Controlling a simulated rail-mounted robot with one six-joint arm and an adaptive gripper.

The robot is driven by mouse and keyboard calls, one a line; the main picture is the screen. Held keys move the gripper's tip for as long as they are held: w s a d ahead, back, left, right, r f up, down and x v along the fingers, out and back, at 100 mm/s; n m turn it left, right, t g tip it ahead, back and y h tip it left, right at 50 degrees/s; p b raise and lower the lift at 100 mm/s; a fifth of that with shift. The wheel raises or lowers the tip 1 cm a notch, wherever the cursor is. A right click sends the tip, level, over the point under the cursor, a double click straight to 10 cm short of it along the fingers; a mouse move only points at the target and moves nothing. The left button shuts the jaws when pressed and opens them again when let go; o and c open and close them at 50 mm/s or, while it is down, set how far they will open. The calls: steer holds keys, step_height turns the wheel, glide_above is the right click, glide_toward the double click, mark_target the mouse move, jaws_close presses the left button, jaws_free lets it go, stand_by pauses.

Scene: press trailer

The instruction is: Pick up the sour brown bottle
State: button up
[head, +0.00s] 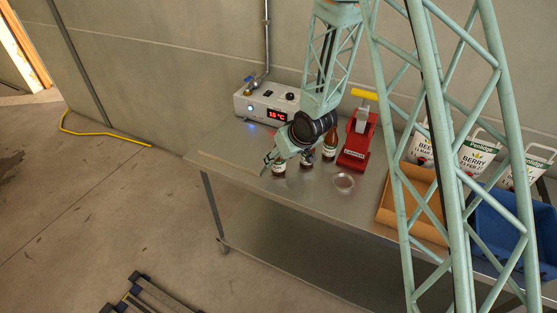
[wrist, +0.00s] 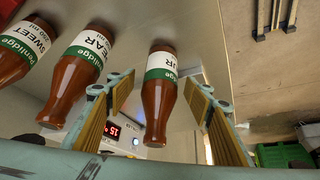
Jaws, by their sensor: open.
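The sour brown bottle (wrist: 161,95), with a white and green label ending in "UR", stands upside down in the wrist picture, between the two fingers of my gripper (wrist: 160,82). The fingers are open, with a gap showing on each side of it. In the head view, this bottle (head: 279,169) stands at the left end of a row on the metal table, beside my gripper (head: 270,160), which partly covers it. A bottle labelled "EAR" (wrist: 82,70) and one labelled "SWEET" (wrist: 22,50) stand to its left in the wrist view.
The other bottles stand close by (head: 329,145). A red capper (head: 356,145), a clear dish (head: 344,182) and a white device with a red display (head: 265,105) are near. An orange-brown tray (head: 385,213) and blue crate (head: 495,228) lie right. The table's left end is clear.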

steer(key=shift+x, duration=1.2)
steer(key=shift+c, duration=0.6)
steer(key=c, duration=1)
